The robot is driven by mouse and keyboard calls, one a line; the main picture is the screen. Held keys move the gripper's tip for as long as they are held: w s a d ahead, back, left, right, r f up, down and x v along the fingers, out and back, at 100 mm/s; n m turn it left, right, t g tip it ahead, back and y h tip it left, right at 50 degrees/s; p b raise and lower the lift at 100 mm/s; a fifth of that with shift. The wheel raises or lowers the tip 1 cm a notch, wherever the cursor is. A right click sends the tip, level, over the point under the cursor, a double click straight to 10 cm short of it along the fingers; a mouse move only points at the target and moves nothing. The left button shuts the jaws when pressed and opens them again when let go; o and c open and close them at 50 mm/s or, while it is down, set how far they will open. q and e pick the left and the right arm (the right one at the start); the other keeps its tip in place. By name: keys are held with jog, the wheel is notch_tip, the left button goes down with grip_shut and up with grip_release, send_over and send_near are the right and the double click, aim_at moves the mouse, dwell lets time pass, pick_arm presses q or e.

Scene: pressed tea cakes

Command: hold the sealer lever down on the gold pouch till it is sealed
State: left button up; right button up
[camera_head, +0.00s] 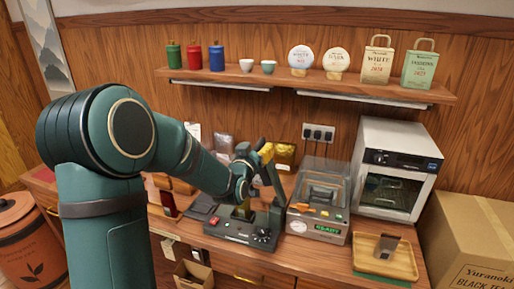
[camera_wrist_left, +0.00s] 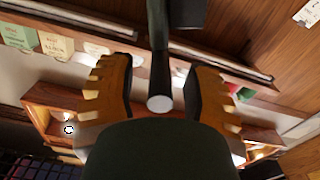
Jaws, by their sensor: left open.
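The black sealer (camera_head: 232,228) stands on the counter with a red switch and a knob at its front. A small gold pouch (camera_head: 243,211) shows at it, partly hidden by my arm. The dark sealer lever (camera_head: 274,186) stands raised and steep beside my left gripper (camera_head: 264,156). In the left wrist view, my left gripper (camera_wrist_left: 160,95) is open, with yellow-orange fingers on both sides of a dark rod with a pale round end, apparently the lever (camera_wrist_left: 160,75). I cannot tell whether the fingers touch it. My right gripper is in neither view.
A clear-lidded machine (camera_head: 318,205) with a green display stands just right of the sealer. Beyond it are a white oven (camera_head: 398,165) and a wooden tray (camera_head: 387,262). Another gold pouch (camera_head: 286,153) stands at the wall. A shelf (camera_head: 310,86) with canisters, cups and bags runs above.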

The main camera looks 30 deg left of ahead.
pick_arm(q)
jog(key=shift+w+a, duration=0.1)
jog(key=shift+w, duration=0.05)
grip_shut()
